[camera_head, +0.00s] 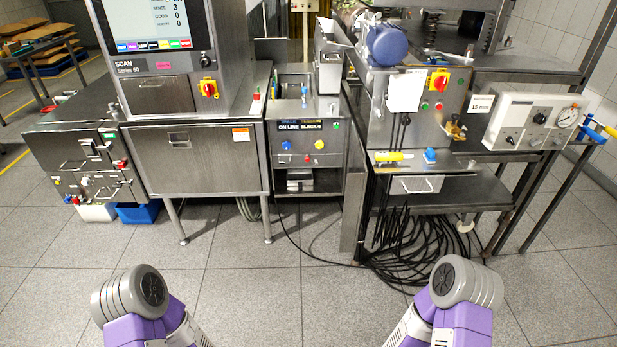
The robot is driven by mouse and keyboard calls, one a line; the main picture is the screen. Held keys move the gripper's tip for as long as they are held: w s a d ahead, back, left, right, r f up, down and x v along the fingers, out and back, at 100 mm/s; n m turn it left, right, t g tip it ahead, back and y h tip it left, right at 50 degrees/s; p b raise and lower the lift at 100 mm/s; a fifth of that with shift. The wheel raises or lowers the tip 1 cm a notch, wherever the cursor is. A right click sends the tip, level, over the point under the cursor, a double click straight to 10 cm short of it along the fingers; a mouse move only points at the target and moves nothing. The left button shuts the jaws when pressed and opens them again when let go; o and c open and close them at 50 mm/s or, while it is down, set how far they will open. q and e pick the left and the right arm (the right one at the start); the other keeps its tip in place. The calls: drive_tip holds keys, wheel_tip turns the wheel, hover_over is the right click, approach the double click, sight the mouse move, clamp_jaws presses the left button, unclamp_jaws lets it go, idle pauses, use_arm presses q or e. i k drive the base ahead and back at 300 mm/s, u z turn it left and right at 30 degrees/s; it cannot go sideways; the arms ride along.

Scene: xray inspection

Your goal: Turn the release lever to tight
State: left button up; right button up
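No part is clearly marked as the release lever at this size. A yellow handle (391,156) lies roughly level on the front of the right machine (424,133), with a blue knob (430,155) to its right. A small brass fitting (454,127) sits above and to the right of them. Any "tight" marking is too small to read. Only links of my two arms show at the bottom edge; both grippers are out of view, well away from the machines.
Steel cabinets (195,160) with a screen (150,25) stand at the left, and a smaller panel unit (305,140) in the middle. Black cables (415,255) lie coiled on the floor below the right machine. The tiled floor (250,290) in front is clear.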

sight(307, 159)
drive_tip(key=z, duration=0.35)
drive_tip(key=i, duration=1.6)
drive_tip(key=u, duration=1.1)
drive_tip(key=i, duration=0.3)
drive_tip(key=u, duration=0.3)
